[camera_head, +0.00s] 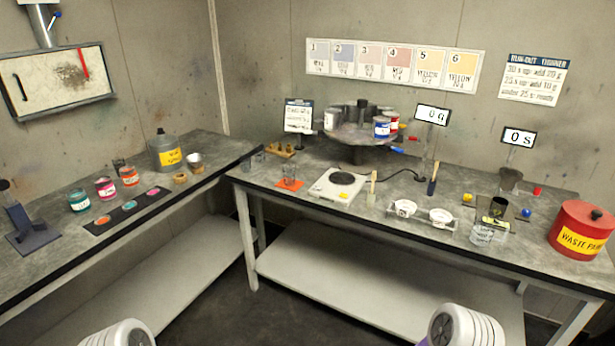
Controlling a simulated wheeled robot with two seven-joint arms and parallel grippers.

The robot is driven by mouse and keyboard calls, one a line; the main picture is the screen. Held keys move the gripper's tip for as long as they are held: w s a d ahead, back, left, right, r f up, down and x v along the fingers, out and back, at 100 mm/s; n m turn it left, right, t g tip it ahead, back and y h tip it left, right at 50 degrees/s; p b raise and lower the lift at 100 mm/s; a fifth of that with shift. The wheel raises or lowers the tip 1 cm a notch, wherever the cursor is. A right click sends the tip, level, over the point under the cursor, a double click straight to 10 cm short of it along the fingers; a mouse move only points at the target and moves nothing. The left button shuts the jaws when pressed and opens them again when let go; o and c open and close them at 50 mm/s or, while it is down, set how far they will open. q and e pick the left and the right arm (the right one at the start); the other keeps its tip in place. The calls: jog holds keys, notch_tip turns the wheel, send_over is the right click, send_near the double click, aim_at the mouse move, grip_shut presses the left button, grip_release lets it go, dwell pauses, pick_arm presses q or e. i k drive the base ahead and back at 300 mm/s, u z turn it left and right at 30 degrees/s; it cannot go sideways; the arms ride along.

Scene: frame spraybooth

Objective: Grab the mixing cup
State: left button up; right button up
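A small clear cup (290,172) stands upright on an orange mat (286,185) on the right bench, just left of the scale (337,188). White rounded parts of my two arms show at the bottom edge, far from both. Neither gripper's fingers are in view.
The scale plate is empty; its display (432,115) reads 0 g. Two white bowls (404,208) sit in a rack at the front. A paint turntable (361,135) stands behind. A red waste paint can (580,230) is at far right. Paint jars (79,200) line the left bench.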

aim_at(289, 175)
jog(key=u, duration=0.65)
jog(key=i, duration=0.65)
jog(key=u, duration=0.7)
jog(key=i, duration=1.15)
jog(key=z, duration=0.4)
